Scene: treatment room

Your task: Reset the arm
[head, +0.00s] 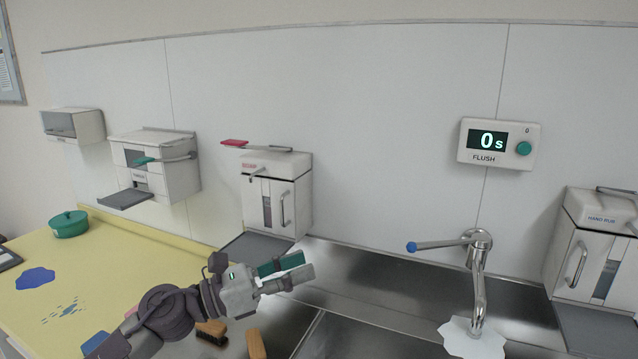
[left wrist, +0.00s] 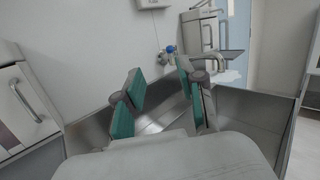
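My left gripper (head: 290,271) is in the lower middle of the head view, above the left part of the steel sink and counter. Its arm comes in from the lower left. In the left wrist view its two teal-padded fingers (left wrist: 160,98) stand apart with nothing between them. My right gripper is in neither view.
Two brushes, a dark-bristled brush (head: 212,332) and a wooden brush (head: 256,343), lie below my left gripper. A tap (head: 478,275) with a blue-tipped lever stands at the right. Dispensers (head: 277,195) hang on the wall. A green pot (head: 69,224) stands on the yellow counter (head: 105,262).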

